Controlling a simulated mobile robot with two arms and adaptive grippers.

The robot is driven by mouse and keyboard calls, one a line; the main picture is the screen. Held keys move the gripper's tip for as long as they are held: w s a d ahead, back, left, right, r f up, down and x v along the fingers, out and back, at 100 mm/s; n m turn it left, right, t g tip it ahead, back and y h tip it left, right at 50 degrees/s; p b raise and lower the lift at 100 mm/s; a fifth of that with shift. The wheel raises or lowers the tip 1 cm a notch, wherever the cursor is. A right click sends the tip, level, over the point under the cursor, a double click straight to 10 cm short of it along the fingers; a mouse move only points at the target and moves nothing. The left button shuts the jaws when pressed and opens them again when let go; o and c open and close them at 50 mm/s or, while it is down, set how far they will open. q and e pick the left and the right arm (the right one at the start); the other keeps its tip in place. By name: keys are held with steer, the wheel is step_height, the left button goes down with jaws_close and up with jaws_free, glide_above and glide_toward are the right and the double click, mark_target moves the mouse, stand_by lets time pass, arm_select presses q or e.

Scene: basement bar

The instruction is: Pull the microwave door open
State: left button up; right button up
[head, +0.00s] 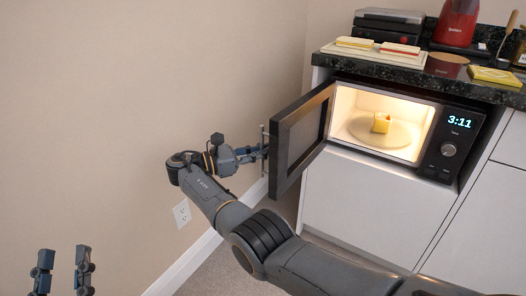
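The black microwave (465,125) is built in under the counter. Its door (299,138) is hinged on the left and stands wide open, swung out toward me. The lit inside shows a round plate (362,130) with a small yellow and white item (381,122) on it. My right arm comes in from the bottom right and crosses below the door. Its gripper (262,152) is at the door's handle (264,135), on the outer side; whether the fingers close on it is too small to tell. My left gripper (64,272) is open and empty at the bottom left, fingers upward.
The dark counter (400,67) above holds a white board (375,52) with sponges, a yellow packet (495,76), a red kettle (457,22) and a black appliance (388,25). The beige wall (120,110) with an outlet (182,213) stands close left of the door. White cabinet fronts (360,205) lie below.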

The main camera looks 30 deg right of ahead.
mark_target(261, 126)
steer(key=o, duration=0.4)
steer(key=shift+a+f, duration=0.1)
steer(key=shift+a, duration=0.25)
steer(key=shift+o, duration=0.2)
steer(key=shift+d, duration=0.15)
steer(key=shift+r, duration=0.4)
step_height(261, 126, up, 9)
steer(key=shift+r, duration=0.15)
